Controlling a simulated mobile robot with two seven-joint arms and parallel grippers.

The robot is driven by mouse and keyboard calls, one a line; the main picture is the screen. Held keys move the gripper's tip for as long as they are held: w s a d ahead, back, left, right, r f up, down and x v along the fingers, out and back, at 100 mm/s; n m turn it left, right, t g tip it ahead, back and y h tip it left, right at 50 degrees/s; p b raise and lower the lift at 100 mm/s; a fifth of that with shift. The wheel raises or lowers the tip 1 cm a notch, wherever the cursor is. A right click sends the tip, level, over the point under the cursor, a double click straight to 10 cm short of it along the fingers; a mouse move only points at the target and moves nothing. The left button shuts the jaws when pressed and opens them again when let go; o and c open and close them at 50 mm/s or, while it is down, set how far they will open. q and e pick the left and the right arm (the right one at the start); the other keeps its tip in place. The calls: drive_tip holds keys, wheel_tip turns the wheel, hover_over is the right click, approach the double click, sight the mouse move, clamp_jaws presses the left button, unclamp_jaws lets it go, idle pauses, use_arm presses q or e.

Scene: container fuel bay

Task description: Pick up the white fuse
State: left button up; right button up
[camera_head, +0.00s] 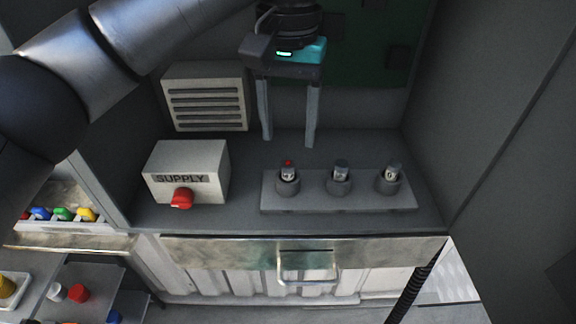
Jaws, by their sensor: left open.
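Three grey sockets stand in a row on a raised block (330,204), each holding a small upright pale cylinder with a dark top: left (288,174), middle (340,168), right (392,171). A red dot shows above the left one. A small white piece (54,292) lies on a low shelf at the lower left beside a red piece (78,293). I cannot tell which of these is the white fuse. My left gripper (288,142) points down with its fingers apart and empty, above and behind the left socket, touching no cylinder. My right gripper is not in view.
A supply box (207,160) with a red knob (181,199) and a louvred box (206,98) stand left of the gripper. A drawer front with handle (308,268) lies below. A tray (65,228) holds coloured pieces at left. A wall (490,110) bounds the bay at right.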

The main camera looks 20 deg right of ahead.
sight(288, 163)
use_arm(q)
wheel_tip(288, 163, down, 6)
drive_tip(key=shift+r, duration=0.1)
clamp_jaws()
idle(0.6)
